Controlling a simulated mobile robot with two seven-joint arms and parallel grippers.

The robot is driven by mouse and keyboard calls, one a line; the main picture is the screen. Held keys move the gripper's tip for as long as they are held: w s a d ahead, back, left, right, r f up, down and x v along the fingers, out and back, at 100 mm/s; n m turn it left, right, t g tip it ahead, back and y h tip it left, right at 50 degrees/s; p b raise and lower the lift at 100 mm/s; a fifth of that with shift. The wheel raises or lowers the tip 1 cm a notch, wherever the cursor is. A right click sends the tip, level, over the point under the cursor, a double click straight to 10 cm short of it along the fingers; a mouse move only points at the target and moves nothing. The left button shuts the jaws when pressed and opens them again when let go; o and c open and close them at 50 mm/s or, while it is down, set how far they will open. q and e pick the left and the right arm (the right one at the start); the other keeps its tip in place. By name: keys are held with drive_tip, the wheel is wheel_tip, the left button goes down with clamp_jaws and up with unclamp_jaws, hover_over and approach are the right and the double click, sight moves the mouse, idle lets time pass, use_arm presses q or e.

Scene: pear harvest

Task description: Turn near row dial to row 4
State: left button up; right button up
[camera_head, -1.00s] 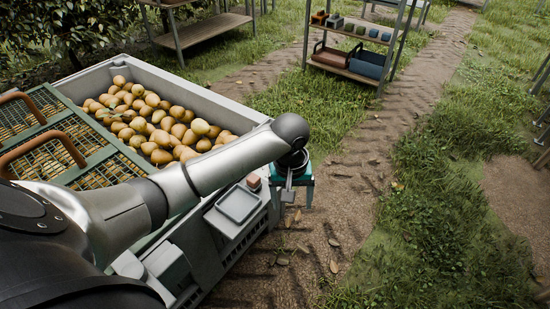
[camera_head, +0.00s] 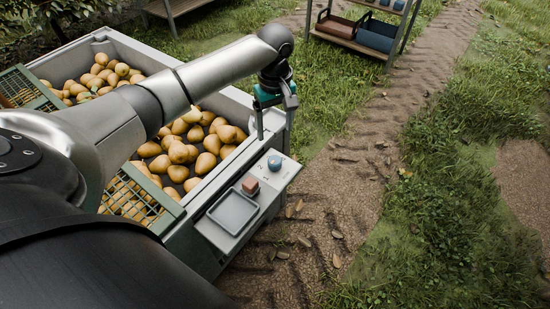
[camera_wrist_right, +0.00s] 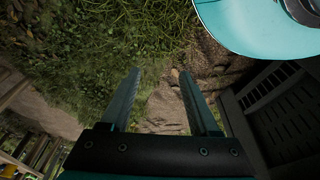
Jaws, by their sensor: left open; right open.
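A round blue knob (camera_head: 275,162), which looks like the dial, sits on the light grey panel (camera_head: 292,170) at the corner of the pear bin. Small marks lie beside it, too small to read.
A brown block (camera_head: 250,187) and a shallow grey tray (camera_head: 232,211) are beside the knob. The grey bin (camera_head: 112,38) holds many pears. Green slatted grates (camera_head: 140,196) partly cover it. A shelf rack (camera_head: 347,42) stands at the back. The dirt path to the right is clear.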

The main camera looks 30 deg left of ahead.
use_arm(q)
drive_tip(key=b, duration=0.3)
hover_over(275, 160)
wheel_tip(275, 160, down, 6)
drive_tip(key=shift+f, duration=0.1)
wheel_tip(275, 160, down, 5)
drive_tip(key=b, duration=0.3)
drive_tip(key=shift+f+b, duration=0.5)
drive_tip(key=shift+f, duration=0.3)
use_arm(e)
drive_tip(key=w+a+r+t, duration=0.1)
drive_tip(key=w+r, duration=0.3)
drive_tip(key=r, duration=1)
drive_tip(key=shift+r+t, duration=0.2)
drive_tip(key=shift+t, duration=0.7)
use_arm(q)
drive_tip(key=shift+c, duration=0.3)
clamp_jaws()
